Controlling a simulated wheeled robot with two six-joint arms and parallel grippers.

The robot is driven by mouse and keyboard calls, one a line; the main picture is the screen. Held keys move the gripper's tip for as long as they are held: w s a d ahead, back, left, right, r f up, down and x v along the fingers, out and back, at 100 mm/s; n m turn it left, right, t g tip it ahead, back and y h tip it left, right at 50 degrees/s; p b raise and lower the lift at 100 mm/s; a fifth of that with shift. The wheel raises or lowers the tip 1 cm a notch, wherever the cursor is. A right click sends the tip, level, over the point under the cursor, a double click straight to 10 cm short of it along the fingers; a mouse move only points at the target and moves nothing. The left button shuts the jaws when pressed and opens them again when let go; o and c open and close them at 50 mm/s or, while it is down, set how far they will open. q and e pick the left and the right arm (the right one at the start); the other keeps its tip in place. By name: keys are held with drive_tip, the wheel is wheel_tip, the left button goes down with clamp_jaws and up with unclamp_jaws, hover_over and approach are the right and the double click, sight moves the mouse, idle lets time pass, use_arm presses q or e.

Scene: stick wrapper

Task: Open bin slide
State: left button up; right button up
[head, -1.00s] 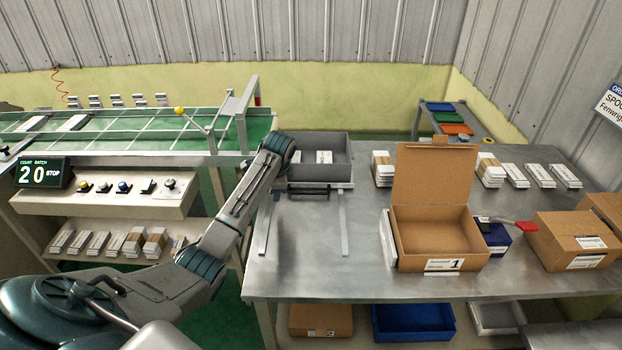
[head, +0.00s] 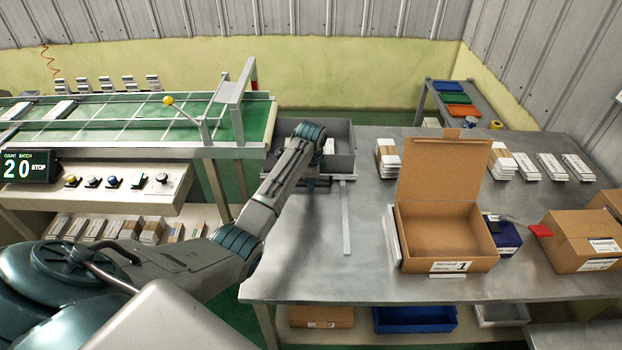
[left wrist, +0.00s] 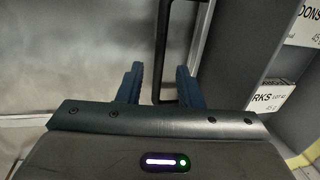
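The grey bin (head: 341,137) stands at the back left of the steel table, partly covered by my left arm. Its front is largely hidden in the head view. In the left wrist view a dark bar handle (left wrist: 161,55) runs up between the two blue fingers of my left gripper (left wrist: 158,88). The fingers are apart, with a gap visible on each side of the bar. Small labelled packs (left wrist: 270,95) show at the right of that view. My right gripper is not in view.
A metal rail (head: 346,215) runs forward from the bin on the tabletop. An open cardboard box (head: 447,247) stands in the middle, with a closed carton (head: 583,240) to its right. The conveyor (head: 130,122) is at the left. The table front left is clear.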

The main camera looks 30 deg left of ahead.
use_arm(q)
drive_tip(key=shift+f, duration=0.6)
drive_tip(key=shift+w, duration=0.1)
drive_tip(key=shift+c, duration=1.3)
drive_tip(key=c, duration=0.3)
clamp_jaws()
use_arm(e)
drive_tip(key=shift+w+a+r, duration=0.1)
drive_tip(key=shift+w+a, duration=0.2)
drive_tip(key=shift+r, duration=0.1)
